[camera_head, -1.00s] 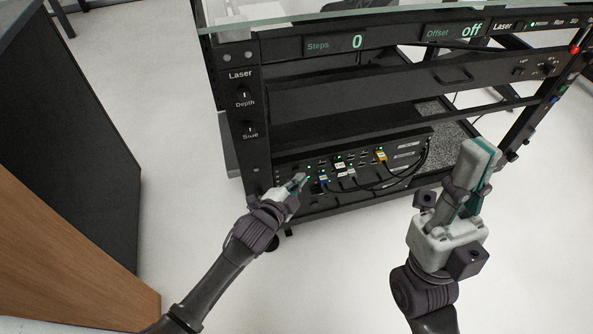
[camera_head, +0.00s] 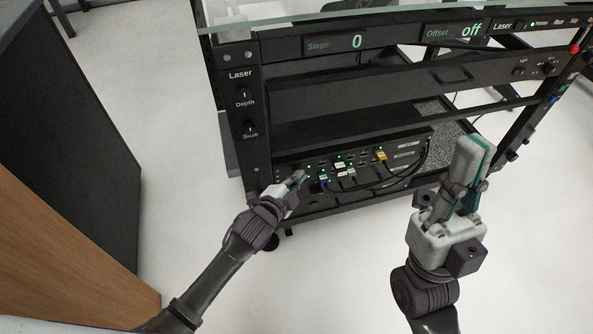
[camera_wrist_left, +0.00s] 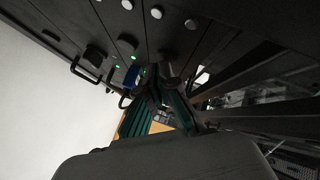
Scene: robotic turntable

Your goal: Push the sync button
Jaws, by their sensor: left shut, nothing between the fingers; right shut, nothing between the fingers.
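The black panel (camera_head: 292,165) with ports, small green lights and plugged cables sits low in the black rack. No label reading sync is legible, so I cannot tell which control is the sync button. My left gripper (camera_head: 298,176) is shut and empty, with its tips at the panel's left part, close to a blue plug (camera_head: 323,177). In the left wrist view its fingers (camera_wrist_left: 166,85) point up at the panel near the blue plug (camera_wrist_left: 131,77) and round pale buttons (camera_wrist_left: 157,13); contact is unclear. My right gripper (camera_head: 474,150) is shut and empty, upright right of the panel.
Displays above read Steps 0 and Offset off. Black cables and a yellow plug (camera_head: 381,156) lie right of my left gripper. A dark cabinet (camera_head: 75,130) stands at the left. The pale floor between is clear.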

